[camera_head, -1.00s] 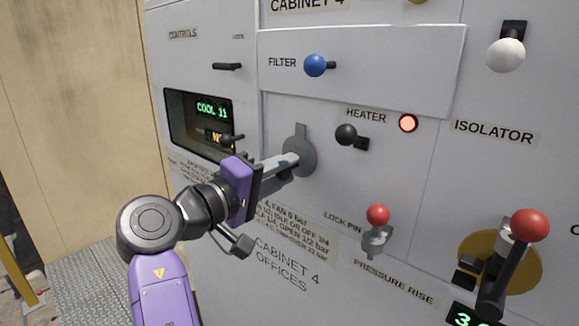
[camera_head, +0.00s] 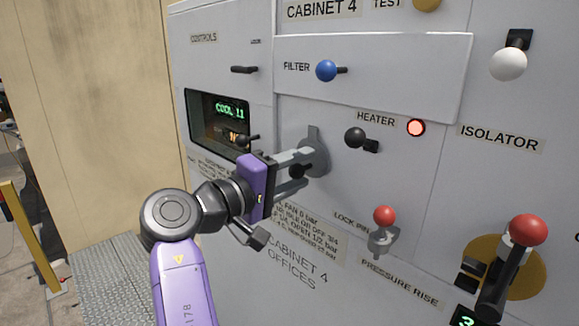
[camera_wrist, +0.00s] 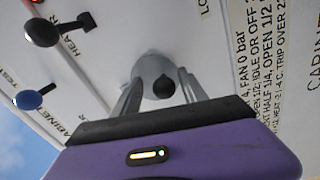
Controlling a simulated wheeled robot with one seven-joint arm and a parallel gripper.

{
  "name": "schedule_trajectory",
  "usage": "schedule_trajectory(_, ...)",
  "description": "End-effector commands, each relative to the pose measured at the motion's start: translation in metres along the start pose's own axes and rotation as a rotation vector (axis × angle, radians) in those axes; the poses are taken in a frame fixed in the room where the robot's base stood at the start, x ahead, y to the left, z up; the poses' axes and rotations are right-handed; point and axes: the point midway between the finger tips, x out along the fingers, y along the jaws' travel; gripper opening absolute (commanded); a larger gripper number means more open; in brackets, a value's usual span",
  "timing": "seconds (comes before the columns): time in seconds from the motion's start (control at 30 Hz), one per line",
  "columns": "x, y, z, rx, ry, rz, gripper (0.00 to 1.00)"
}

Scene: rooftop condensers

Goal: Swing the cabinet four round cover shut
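The round cover (camera_head: 316,162) on cabinet four is a grey disc with a tab pointing up, left of the heater knob. In the wrist view the grey cover (camera_wrist: 150,68) is between and beyond my fingers, partly hidden. A small dark round thing (camera_wrist: 164,87) shows in front of it. My gripper (camera_head: 303,168) reaches to the cover's left side, its fingers spread one above the other with a gap between them. In the wrist view my gripper (camera_wrist: 162,88) has a finger on each side of the dark round thing. I cannot tell whether they touch anything.
The panel carries a black heater knob (camera_head: 355,138), a blue filter knob (camera_head: 326,70), a red lock pin (camera_head: 384,216), a red-balled lever (camera_head: 528,230) and a white isolator knob (camera_head: 508,64). A display recess (camera_head: 220,120) is left. A tan wall (camera_head: 90,110) stands further left.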

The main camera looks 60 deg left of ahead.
Motion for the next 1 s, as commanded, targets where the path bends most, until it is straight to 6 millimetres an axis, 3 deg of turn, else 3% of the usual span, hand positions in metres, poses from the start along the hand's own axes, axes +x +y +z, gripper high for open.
schedule_trajectory(0.27,-0.006,-0.003,-0.001,0.000,0.003,-0.002,0.50)
schedule_trajectory(0.7,-0.070,-0.001,0.000,0.001,0.002,0.000,0.50)
schedule_trajectory(1.0,-0.081,0.001,0.000,0.000,0.000,-0.001,0.50)
